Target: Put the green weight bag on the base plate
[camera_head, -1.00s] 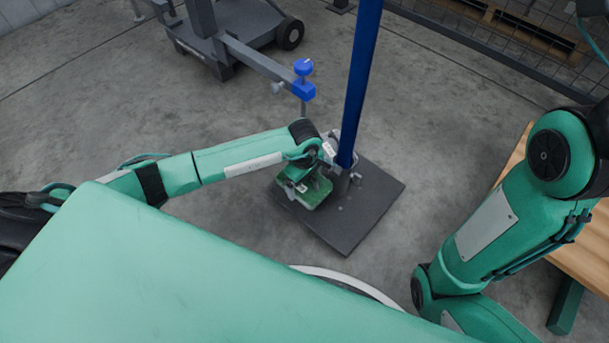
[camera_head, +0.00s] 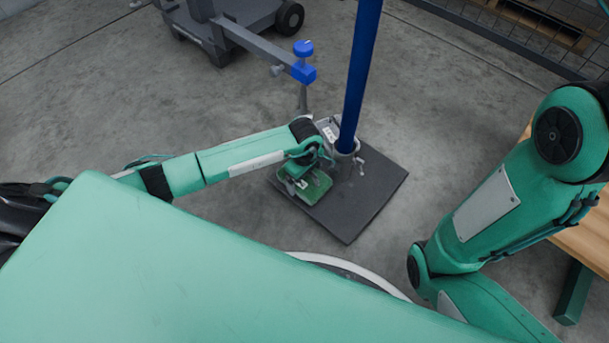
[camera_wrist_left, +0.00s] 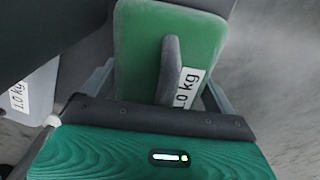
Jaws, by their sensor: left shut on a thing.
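The green weight bag (camera_head: 312,190) is in my left gripper (camera_head: 299,176), over the left part of the dark base plate (camera_head: 362,205). In the left wrist view the green bag (camera_wrist_left: 145,50) shows a dark grip strip and a "1.0 kg" label. My left gripper is shut on it. I cannot tell whether the bag touches the plate, since the wrist hides part of it. My right arm stands at the right, but its gripper is out of view.
A blue pole (camera_head: 360,70) rises from the plate. A pale grey labelled bag (camera_head: 328,131) is beside its foot; it also shows in the left wrist view (camera_wrist_left: 38,92). A grey wheeled stand with a blue clamp (camera_head: 303,72) is behind. A wooden table (camera_head: 588,235) is at right.

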